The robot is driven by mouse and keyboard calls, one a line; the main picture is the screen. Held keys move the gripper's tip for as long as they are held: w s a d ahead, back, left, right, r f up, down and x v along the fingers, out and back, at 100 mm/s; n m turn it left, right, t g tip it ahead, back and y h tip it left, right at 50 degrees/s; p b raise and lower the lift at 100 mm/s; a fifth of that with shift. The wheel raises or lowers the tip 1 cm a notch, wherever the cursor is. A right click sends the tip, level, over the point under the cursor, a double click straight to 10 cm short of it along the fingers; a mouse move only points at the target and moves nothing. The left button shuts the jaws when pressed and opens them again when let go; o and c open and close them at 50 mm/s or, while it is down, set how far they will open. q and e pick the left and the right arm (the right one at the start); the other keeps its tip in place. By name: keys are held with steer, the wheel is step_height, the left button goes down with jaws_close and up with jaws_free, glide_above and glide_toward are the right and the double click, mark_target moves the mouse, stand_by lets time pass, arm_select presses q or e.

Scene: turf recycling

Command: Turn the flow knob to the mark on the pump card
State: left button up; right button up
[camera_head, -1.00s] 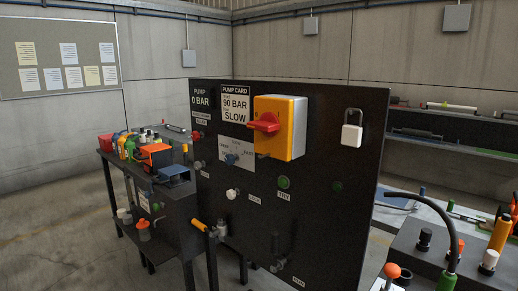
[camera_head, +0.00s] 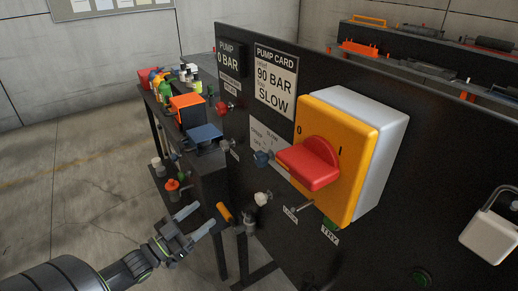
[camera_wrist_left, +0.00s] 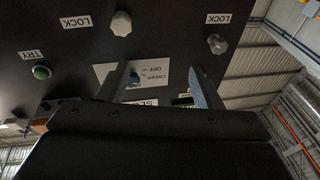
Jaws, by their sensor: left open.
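In the left wrist view the open fingers (camera_wrist_left: 160,72) point at the panel. The blue knob (camera_wrist_left: 133,82) shows partly beside the left finger. My right gripper is not in view.
A big yellow switch with a red handle (camera_head: 308,163) sticks out right of the knob. A white knob (camera_head: 262,198) and an orange-handled valve (camera_head: 224,212) sit below. The pump display (camera_head: 229,60) reads 0 BAR. A padlock (camera_head: 490,235) hangs at right. A cluttered bench (camera_head: 170,130) stands left.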

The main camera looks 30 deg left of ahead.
arm_select(q)
steer(key=s+d+r+m+h, duration=0.15)
steer(key=d+r+h, duration=0.25)
steer(key=r, duration=0.5)
steer(key=p, duration=0.5)
glide_toward(257, 161)
steer(key=shift+m+t, duration=0.35)
steer(key=shift+t, duration=0.05)
steer(key=x, duration=0.9)
steer(key=shift+w+d, duration=0.15)
steer(key=shift+d, duration=0.05)
steer(key=shift+w+d, duration=0.25)
steer(key=shift+w, duration=0.2)
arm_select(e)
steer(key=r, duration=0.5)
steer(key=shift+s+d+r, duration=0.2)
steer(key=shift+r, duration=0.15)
arm_select(q)
steer(key=shift+c, duration=0.5)
steer(key=c, duration=0.9)
